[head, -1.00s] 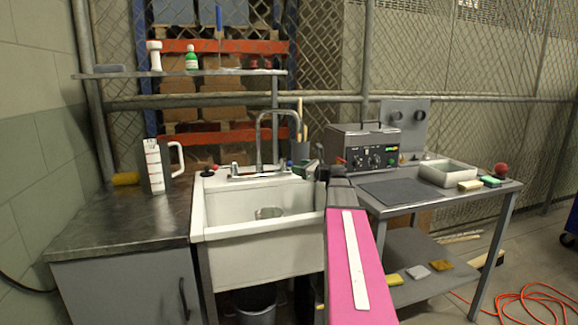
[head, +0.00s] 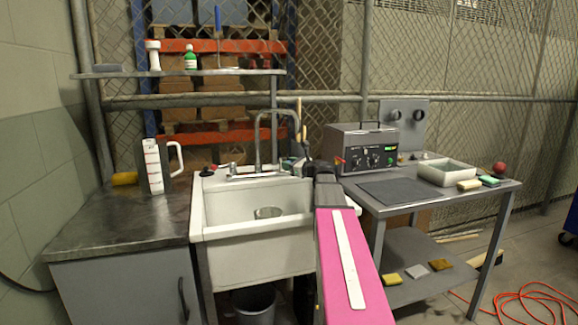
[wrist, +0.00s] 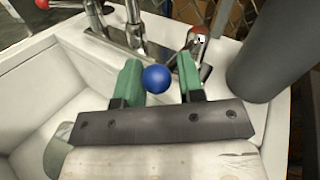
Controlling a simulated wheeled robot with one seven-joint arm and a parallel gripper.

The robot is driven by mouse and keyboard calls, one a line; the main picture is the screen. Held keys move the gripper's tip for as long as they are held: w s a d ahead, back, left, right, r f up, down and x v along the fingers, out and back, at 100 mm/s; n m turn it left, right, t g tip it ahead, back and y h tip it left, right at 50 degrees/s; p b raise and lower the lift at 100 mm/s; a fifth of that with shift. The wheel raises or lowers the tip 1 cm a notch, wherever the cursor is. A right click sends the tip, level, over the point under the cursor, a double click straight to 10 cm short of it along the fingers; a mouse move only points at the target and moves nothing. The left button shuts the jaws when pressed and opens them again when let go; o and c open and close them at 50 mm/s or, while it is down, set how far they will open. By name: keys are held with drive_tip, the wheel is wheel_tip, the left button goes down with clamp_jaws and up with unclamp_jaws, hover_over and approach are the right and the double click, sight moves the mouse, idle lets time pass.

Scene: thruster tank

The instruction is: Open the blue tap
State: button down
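The blue tap's round blue knob (wrist: 156,78) shows in the wrist view between the two green fingers of my gripper (wrist: 159,83). The fingers are apart, with a visible gap to the right of the knob; whether the left finger touches it I cannot tell. The tap's stem below the knob is hidden. In the head view my gripper (head: 290,163) is at the right back corner of the sink, partly behind my arm, and the blue knob is hidden there. The chrome faucet (head: 258,145) rises from the back of the sink. A red knob (head: 207,171) is at its left.
The white sink (head: 222,233) has a clear vessel (head: 267,212) in it. In the wrist view a dark grey cylinder (wrist: 275,50) stands close right of my gripper, and a metal fitting with red parts (wrist: 198,40) is just beyond the right finger. A control box (head: 362,150) stands on the right table.

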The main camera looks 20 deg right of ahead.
drive_tip(key=shift+w+d+f+n+g+y, duration=0.1)
drive_tip(key=shift+d+n+g+y, duration=0.5)
drive_tip(key=shift+n+g+y, duration=0.35)
drive_tip(key=shift+d+n+g+y, duration=0.6)
drive_tip(key=shift+n+g+y, duration=0.15)
drive_tip(key=shift+y, duration=0.3)
drive_tip(key=c, duration=0.9)
unclamp_jaws()
drive_tip(key=shift+o, duration=0.2)
drive_tip(key=v, duration=1.1)
drive_tip(key=shift+a, duration=0.1)
